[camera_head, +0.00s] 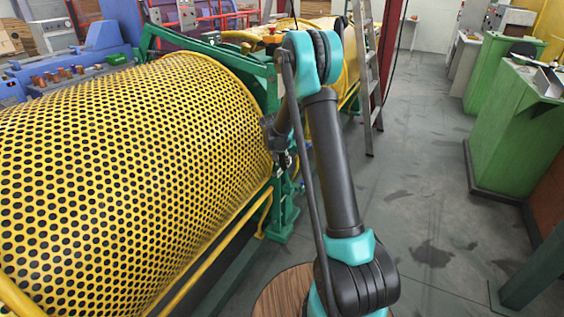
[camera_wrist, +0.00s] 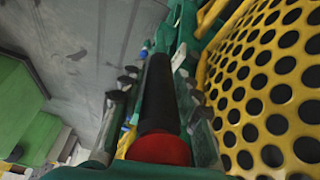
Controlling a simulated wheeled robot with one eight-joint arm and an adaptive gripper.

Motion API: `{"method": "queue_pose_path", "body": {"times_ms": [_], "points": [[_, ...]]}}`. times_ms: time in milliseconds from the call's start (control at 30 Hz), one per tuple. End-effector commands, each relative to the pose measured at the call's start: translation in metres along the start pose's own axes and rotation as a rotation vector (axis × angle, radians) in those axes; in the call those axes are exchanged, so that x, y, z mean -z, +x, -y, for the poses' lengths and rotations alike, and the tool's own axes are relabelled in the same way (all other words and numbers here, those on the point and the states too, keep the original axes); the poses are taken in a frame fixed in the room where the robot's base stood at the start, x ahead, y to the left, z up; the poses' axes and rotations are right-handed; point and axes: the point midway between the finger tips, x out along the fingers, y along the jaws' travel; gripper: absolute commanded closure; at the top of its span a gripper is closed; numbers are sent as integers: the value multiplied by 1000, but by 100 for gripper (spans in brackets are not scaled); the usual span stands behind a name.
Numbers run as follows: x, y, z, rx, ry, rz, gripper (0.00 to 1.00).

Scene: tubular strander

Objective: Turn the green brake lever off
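In the wrist view, a black cylindrical handle with a red end (camera_wrist: 158,105) points toward the camera; it looks like the grip of the brake lever. My gripper (camera_wrist: 160,92) has one dark finger on each side of it, with visible gaps, so the fingers look open around the handle. The lever's green part is not clearly told apart from the green machine frame (camera_wrist: 186,22) behind. In the head view, my gripper (camera_head: 277,140) is beside the green frame (camera_head: 262,80), at the right end of the yellow perforated guard. The handle is hidden there.
The yellow perforated guard (camera_head: 130,170) fills the left and is close to my gripper's right side in the wrist view (camera_wrist: 265,90). A ladder (camera_head: 368,70) stands behind my arm. Green cabinets (camera_head: 515,130) stand at the right. The grey floor (camera_head: 425,160) between is clear.

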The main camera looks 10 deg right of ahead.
Motion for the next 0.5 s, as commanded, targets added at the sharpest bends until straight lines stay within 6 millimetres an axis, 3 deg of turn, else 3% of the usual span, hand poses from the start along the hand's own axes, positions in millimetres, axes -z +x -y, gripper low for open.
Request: {"method": "queue_pose_path", "body": {"times_ms": [33,233,500], "points": [[0,0,0,0,0,0,77],[0,0,0,0,0,0,100],[1,0,0,0,1,4,100]]}}
